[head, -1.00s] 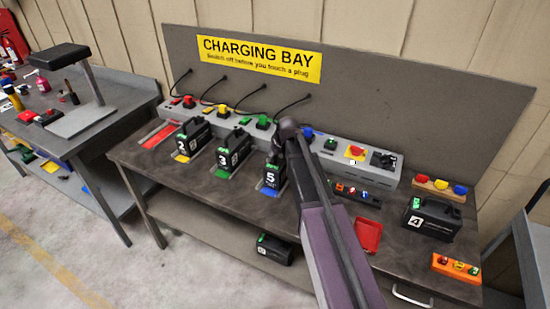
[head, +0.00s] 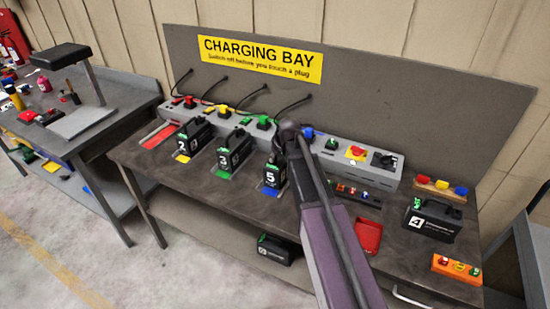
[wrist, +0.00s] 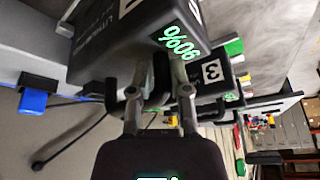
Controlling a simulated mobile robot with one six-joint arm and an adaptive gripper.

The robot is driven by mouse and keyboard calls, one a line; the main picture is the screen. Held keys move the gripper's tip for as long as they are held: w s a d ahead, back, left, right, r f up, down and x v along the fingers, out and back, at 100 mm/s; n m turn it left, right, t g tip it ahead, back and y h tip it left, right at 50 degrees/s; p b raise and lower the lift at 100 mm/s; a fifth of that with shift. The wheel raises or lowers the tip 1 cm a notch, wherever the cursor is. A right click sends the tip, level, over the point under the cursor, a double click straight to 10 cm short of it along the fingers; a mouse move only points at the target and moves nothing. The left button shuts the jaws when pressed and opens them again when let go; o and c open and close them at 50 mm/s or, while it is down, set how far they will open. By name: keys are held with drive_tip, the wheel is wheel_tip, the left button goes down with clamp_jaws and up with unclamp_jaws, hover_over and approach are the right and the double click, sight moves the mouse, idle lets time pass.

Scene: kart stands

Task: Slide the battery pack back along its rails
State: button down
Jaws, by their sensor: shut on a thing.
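Battery pack 5 (head: 273,181), a black block with a white number and a green display, stands on a blue-marked strip (head: 269,192) on the charging bench. My gripper is hidden behind my arm in the head view, close to that pack. In the wrist view my gripper (wrist: 162,77) is shut on the top part of a black pack (wrist: 110,45) whose green display reads 90%. The rails under it are mostly hidden.
Pack 3 (head: 233,153) and pack 2 (head: 193,138) stand to the left. The grey charger row (head: 222,121) with plugs and cables runs behind. A red tray (head: 368,236) and pack 4 (head: 431,219) are to the right.

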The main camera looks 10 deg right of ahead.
sight(269, 169)
drive_tip(key=shift+s+a, duration=0.65)
drive_tip(key=shift+s, duration=0.25)
drive_tip(key=shift+s+a, duration=0.55)
drive_tip(key=shift+s, duration=0.2)
drive_tip(key=c, duration=0.5)
unclamp_jaws()
drive_tip(key=shift+s, duration=0.1)
drive_tip(key=s+d+m+g+h, duration=0.1)
drive_tip(key=s+d+m+g, duration=0.1)
drive_tip(key=s, duration=0.9)
drive_tip(key=s+d+f+m+g+h, duration=0.1)
drive_tip(key=s+d+m+g, duration=0.1)
drive_tip(key=s, duration=0.9)
drive_tip(key=shift+d+f, duration=0.2)
drive_tip(key=shift+d, duration=0.35)
